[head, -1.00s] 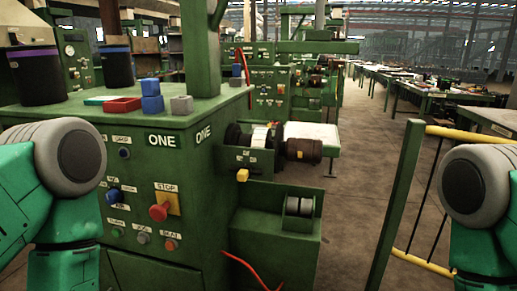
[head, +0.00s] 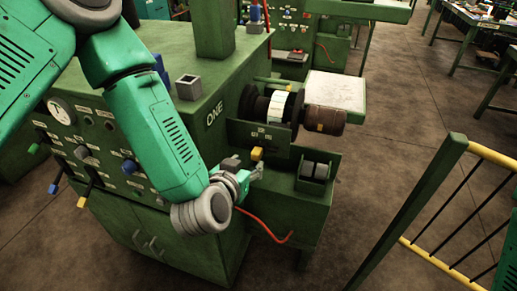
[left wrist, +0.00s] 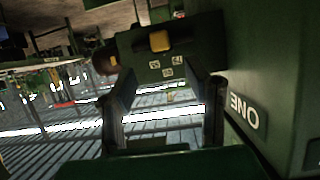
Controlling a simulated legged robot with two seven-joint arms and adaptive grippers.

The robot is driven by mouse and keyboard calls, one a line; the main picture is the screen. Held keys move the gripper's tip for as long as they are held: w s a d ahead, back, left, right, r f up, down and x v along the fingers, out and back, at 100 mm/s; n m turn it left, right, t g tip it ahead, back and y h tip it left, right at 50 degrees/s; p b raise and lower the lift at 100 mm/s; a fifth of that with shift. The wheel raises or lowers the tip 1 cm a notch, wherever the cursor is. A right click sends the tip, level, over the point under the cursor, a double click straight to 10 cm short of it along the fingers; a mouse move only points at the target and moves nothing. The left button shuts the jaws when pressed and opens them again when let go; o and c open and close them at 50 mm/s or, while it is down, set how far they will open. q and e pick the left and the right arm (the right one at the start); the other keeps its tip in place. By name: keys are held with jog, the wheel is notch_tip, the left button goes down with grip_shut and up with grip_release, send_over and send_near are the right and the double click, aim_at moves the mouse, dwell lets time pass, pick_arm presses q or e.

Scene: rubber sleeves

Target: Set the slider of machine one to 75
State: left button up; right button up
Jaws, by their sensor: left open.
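Machine one (head: 225,90) is the green cabinet marked ONE, and the lettering also shows in the left wrist view (left wrist: 244,111). Its slider has a yellow knob (head: 257,154) sticking out of the side panel below the spool. In the left wrist view the yellow knob (left wrist: 160,41) sits in a dark slot beside small pale labels, too small to read surely. My left gripper (head: 250,174) is just below the knob in the head view. Its two fingers (left wrist: 165,88) are spread and empty, with the knob beyond their tips. They appear apart from it. My right gripper is out of view.
A brown motor (head: 325,119) and a spool stand above the slider panel. A box with two dark rollers (head: 313,172) sits on a ledge to the right, and a red cable (head: 265,228) hangs below. A yellow-railed fence (head: 440,255) stands at right.

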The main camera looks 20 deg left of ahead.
aim_at(254, 155)
pick_arm(q)
jog(key=x, duration=0.9)
jog(key=shift+p, duration=0.35)
